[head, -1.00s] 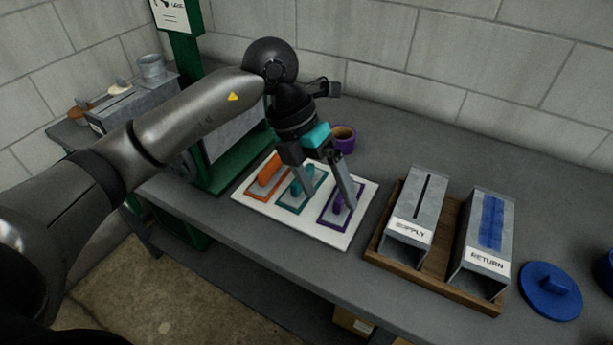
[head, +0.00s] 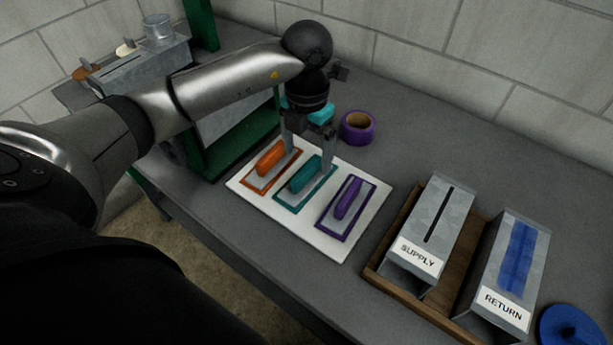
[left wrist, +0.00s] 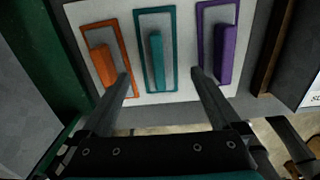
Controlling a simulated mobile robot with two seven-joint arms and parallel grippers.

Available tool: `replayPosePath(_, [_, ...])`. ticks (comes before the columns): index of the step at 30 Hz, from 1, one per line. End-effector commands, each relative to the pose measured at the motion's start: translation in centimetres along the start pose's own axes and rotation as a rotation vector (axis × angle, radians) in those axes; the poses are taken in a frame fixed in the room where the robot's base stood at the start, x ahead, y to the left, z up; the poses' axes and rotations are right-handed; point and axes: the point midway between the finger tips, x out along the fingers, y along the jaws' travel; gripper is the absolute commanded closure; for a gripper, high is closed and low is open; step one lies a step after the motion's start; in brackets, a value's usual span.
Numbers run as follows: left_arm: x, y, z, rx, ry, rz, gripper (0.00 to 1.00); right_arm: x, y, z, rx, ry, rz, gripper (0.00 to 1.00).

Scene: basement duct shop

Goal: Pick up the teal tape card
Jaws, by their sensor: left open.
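The teal tape card (head: 306,175) lies in the middle of a white board, between an orange card (head: 271,160) and a purple card (head: 346,204). It has a raised teal bar inside a teal outline, and it also shows in the left wrist view (left wrist: 156,60). My left gripper (head: 308,158) is open and empty, pointing down over the back of the teal card. In the left wrist view its fingers (left wrist: 160,76) are spread on either side of the teal bar, apart from it. Their exact height is hard to tell. My right gripper is not in view.
A purple tape roll (head: 358,128) stands behind the white board (head: 333,246). To the right, a wooden tray (head: 452,262) holds metal ducts labelled SUPPLY (head: 433,222) and RETURN (head: 513,265). A green stand (head: 226,157) is at the left, close to the board.

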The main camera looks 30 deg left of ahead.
Motion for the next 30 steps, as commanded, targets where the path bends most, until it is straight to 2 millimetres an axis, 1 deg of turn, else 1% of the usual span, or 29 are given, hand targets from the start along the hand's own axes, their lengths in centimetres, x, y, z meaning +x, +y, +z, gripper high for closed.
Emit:
replayPosePath(1, [0.7, -0.1, -0.1, 0.0, 0.003, -0.002, 0.03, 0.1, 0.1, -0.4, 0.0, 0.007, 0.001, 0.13])
replayPosePath(6, [1.7, 0.0, -0.1, 0.0, 0.001, -0.001, 0.03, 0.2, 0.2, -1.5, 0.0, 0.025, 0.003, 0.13])
replayPosePath(8, [2.3, 0.0, -0.1, 0.0, 0.002, -0.002, 0.03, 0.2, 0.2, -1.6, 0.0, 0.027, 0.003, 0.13])
replayPosePath(12, [4.5, 0.2, -0.4, 0.0, 0.004, -0.002, 0.03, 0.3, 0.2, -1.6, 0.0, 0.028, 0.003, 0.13])
replayPosePath(16, [6.1, 0.2, -0.3, 0.0, 0.001, -0.002, 0.03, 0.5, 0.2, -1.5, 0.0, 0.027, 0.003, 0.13])
replayPosePath(19, [6.6, 0.2, -0.3, 0.002, 0.0, -0.001, 0.03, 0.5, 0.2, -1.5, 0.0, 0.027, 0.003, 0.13])
replayPosePath(25, [6.6, 0.2, -0.3, 0.001, -0.001, -0.001, 0.03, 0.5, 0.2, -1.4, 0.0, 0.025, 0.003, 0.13])
replayPosePath(26, [6.6, 0.2, -0.3, 0.001, -0.001, -0.001, 0.04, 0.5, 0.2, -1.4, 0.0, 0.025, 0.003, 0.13])
replayPosePath(30, [6.6, 0.2, -0.3, 0.001, -0.001, -0.001, 0.19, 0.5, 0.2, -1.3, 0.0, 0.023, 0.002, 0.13])
